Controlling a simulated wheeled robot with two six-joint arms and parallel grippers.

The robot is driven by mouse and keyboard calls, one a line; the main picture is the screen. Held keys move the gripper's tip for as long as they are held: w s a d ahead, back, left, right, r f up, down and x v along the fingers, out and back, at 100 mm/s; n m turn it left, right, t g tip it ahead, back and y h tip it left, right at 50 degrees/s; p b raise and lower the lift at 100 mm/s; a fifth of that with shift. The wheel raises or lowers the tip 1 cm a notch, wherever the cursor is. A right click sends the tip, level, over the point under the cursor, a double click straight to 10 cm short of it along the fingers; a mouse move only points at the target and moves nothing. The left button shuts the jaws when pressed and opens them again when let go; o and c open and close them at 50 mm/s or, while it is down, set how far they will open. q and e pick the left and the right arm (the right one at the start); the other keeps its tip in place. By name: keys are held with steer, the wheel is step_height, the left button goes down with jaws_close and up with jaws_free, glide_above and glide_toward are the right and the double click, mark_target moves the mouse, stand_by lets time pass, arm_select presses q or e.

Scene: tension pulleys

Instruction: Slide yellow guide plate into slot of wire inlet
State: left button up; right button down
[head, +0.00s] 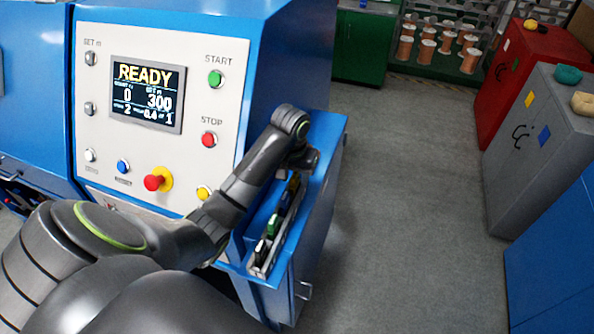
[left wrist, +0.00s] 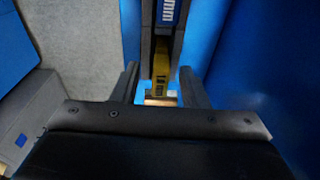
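My left gripper (head: 298,162) reaches down over a narrow rack on the blue machine's side; its fingertips are hard to make out in the head view. In the left wrist view, my left gripper's two dark fingers (left wrist: 160,88) stand apart, one on each side of the yellow guide plate (left wrist: 160,76). Gaps show between the plate and both fingers. A bit of yellow also shows under the gripper in the head view. I cannot pick out the wire inlet. My right gripper is out of view.
The rack (head: 258,268) also holds dark, green and blue pieces. The machine's control panel (head: 150,100) stands left of it, its screen reading READY. Grey floor (head: 410,200) is clear to the right, before grey and red cabinets (head: 525,65).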

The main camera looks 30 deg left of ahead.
arm_select(q)
jaws_close()
steer(key=shift+r, duration=0.25)
steer(key=shift+r, duration=0.35)
steer(key=shift+r, duration=0.6)
